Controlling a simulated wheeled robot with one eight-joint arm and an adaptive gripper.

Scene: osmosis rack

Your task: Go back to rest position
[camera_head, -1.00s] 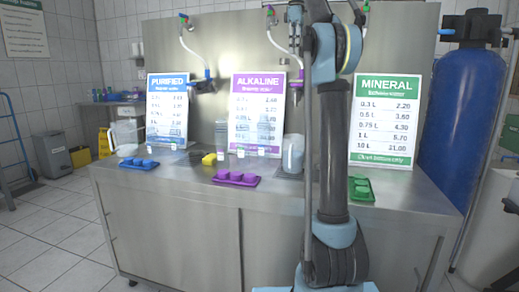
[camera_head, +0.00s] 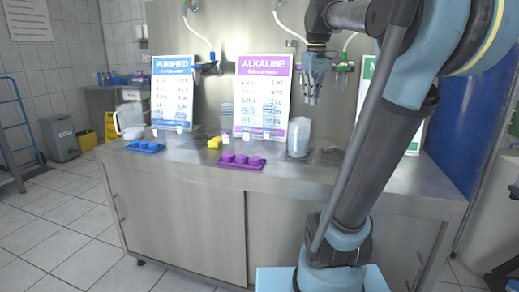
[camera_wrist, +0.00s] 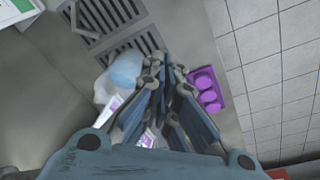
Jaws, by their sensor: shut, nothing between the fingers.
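My gripper (camera_head: 311,98) hangs above the steel counter, fingers pointing down, in front of the backsplash and right of the purple ALKALINE sign (camera_head: 262,97). It is shut and empty. In the wrist view my gripper (camera_wrist: 172,118) covers the middle of the picture, with the counter below it. My bent arm fills the right of the head view and hides most of the green MINERAL sign (camera_head: 368,68).
On the counter (camera_head: 315,178) stand a clear pitcher (camera_head: 298,137), a purple tray (camera_head: 241,161), a blue tray (camera_head: 145,146) and a yellow object (camera_head: 214,142). The purple tray also shows in the wrist view (camera_wrist: 206,90). A blue tank (camera_head: 460,120) stands right. Floor is clear at front left.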

